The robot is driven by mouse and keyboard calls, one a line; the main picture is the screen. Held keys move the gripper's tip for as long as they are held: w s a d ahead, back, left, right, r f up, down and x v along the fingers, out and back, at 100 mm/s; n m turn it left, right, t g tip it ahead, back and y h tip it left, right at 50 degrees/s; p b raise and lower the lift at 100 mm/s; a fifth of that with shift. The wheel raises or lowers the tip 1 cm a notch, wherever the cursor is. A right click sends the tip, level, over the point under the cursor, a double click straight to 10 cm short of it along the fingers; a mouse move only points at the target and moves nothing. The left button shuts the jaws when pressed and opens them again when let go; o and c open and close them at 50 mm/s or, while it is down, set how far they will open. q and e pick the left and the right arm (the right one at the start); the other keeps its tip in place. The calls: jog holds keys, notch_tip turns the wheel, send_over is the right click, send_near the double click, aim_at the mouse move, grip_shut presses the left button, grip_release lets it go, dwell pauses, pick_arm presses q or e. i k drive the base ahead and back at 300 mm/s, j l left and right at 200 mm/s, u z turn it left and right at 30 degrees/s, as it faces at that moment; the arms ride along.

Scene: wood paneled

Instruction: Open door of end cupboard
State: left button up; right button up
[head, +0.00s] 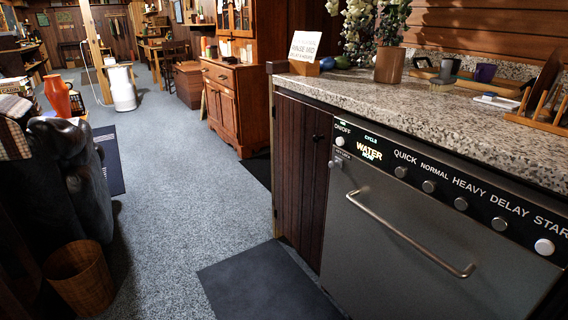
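The end cupboard (298,170) is in the head view, at the left end of the counter run, beside the dishwasher. Its dark brown door of vertical planks looks shut. A small dark knob (315,137) sits near the upper right of the door. Neither of my grippers shows in the head view, so I cannot see whether they are open or shut.
The grey dishwasher (420,250) with a bar handle (410,238) stands right of the cupboard. A dark mat (258,285) lies on the floor in front. A wicker basket (80,278) and black armchair (80,170) stand left. Carpet (170,230) between is clear.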

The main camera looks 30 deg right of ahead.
aim_at(304, 130)
jog(key=i+j+z, duration=0.1)
jog(key=i+z, duration=0.3)
jog(key=i+j+z, duration=0.2)
jog(key=i+z, duration=0.2)
jog(key=i+j+z, duration=0.3)
jog(key=z, duration=0.15)
jog(key=i+j+z, duration=0.25)
jog(key=j+z, duration=0.15)
jog(key=i+j+z, duration=0.2)
jog(key=j+z, duration=0.2)
jog(key=j, duration=0.15)
